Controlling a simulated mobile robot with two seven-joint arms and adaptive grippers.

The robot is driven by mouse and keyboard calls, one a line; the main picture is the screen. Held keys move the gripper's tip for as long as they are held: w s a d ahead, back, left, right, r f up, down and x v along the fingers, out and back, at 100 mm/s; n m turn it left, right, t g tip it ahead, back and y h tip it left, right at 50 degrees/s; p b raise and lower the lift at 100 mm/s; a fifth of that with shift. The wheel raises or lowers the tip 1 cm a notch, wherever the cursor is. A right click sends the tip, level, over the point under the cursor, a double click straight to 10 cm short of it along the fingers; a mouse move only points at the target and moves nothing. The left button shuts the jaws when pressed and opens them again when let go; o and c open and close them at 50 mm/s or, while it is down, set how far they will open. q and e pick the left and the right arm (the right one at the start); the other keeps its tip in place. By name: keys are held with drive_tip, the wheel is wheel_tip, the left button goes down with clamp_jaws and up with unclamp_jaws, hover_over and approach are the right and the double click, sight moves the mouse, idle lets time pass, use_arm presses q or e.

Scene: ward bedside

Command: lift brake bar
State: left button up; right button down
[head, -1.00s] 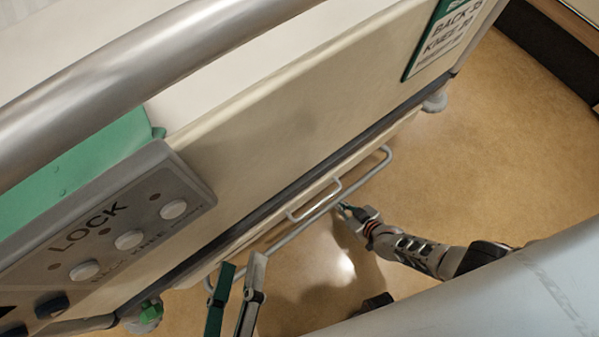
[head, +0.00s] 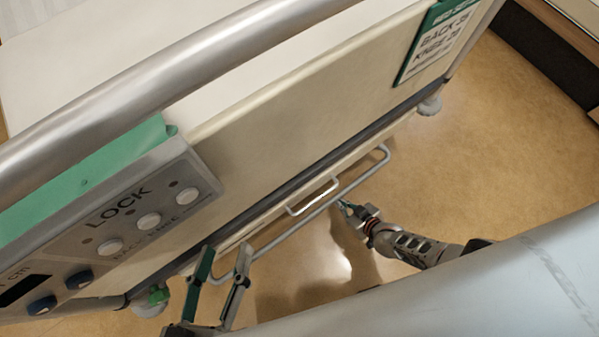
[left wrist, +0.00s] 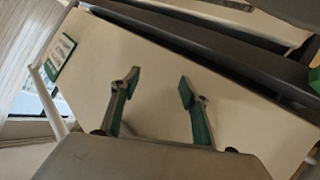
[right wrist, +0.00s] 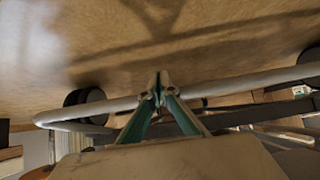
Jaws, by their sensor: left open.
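The brake bar (head: 290,232) is a long grey tube bent at both ends, low under the bed's foot end. In the right wrist view the brake bar (right wrist: 255,82) runs across the picture. My right gripper (head: 343,204) is at the bar's right half. Its fingertips (right wrist: 158,78) are together and overlap the bar in the right wrist view; whether they touch it is unclear. My left gripper (head: 227,249) is open and empty, in front of the bar's left end in the head view. In the left wrist view its fingers (left wrist: 159,84) are spread before the cream bed panel.
A smaller white handle (head: 312,196) sits just above the bar. The cream footboard (head: 300,120), grey LOCK control panel (head: 130,225) and silver rail (head: 150,88) stand above. A castor (head: 430,104) is at the far corner. The tan floor (head: 480,150) on the right is clear.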

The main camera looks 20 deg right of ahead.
sight(337, 194)
drive_tip(key=shift+w+a+r+p, duration=0.15)
drive_tip(key=shift+w+r+p, duration=0.05)
drive_tip(key=shift+w+r, duration=0.4)
drive_tip(key=shift+w+a+r+p, duration=0.15)
drive_tip(key=shift+w+r, duration=0.35)
drive_tip(key=shift+r, duration=0.15)
drive_tip(key=shift+r+t+p, duration=0.3)
drive_tip(key=shift+r+p, duration=0.45)
drive_tip(key=shift+r, duration=0.2)
drive_tip(key=shift+r+p, duration=0.4)
drive_tip(key=shift+r, duration=0.1)
drive_tip(key=shift+s+f, duration=0.4)
drive_tip(key=shift+s+d+f, duration=0.25)
drive_tip(key=shift+s+f, duration=0.1)
drive_tip(key=shift+s, duration=0.25)
use_arm(q)
drive_tip(key=a+m, duration=0.2)
drive_tip(key=a+m+b, duration=0.1)
drive_tip(key=shift+w+a+f+y, duration=0.1)
drive_tip(key=shift+a+f+y, duration=0.05)
drive_tip(key=shift+f+y, duration=0.15)
use_arm(e)
drive_tip(key=s+d+f, duration=0.1)
drive_tip(key=s+d, duration=0.1)
drive_tip(key=s, duration=0.4)
drive_tip(key=shift+s+d+f, duration=0.2)
drive_tip(key=shift+f, duration=0.1)
use_arm(q)
drive_tip(key=shift+w+r, duration=0.1)
drive_tip(key=shift+w, duration=0.05)
